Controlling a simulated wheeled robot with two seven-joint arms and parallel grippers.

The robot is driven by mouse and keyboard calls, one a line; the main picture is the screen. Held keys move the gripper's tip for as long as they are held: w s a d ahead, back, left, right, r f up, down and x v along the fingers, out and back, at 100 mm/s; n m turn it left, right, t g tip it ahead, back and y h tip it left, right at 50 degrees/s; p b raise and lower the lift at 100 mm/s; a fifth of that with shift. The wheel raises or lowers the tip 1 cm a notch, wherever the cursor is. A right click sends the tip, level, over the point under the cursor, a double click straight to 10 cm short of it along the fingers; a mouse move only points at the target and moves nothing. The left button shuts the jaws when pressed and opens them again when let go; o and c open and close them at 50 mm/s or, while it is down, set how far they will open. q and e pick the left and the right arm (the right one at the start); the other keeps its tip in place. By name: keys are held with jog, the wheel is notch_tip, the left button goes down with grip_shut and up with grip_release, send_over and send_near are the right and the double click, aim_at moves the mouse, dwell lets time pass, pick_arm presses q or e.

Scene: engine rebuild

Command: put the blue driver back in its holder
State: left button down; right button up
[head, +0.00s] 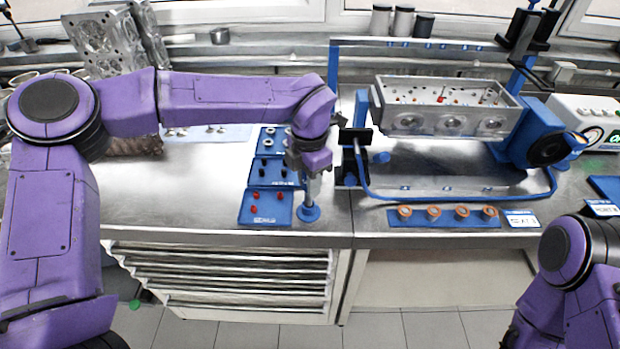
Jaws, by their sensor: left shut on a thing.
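My left gripper (313,192) points down over the front edge area of the bench, near its middle. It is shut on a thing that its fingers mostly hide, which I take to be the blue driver. A round blue piece (309,213) shows just below the fingertips, at the bench top. I cannot tell whether it is part of the driver or a separate base, nor whether it touches the bench. I cannot make out the driver's holder for certain. My right arm shows at the lower right, but its gripper is out of view.
Blue trays (283,207) with small red and black parts lie just left of the gripper. A black bracket (355,137) and a blue frame stand close on its right. An engine block (445,122) sits further right, behind a blue strip (436,223) with several copper-coloured rings.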

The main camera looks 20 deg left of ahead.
pick_arm(q)
jog(key=shift+f+b, duration=0.5)
jog(key=shift+f, duration=0.75)
jog(key=c, duration=0.8)
grip_release()
notch_tip(320, 180, up, 11)
jog(key=shift+f+b, duration=0.2)
jog(key=shift+b, duration=0.45)
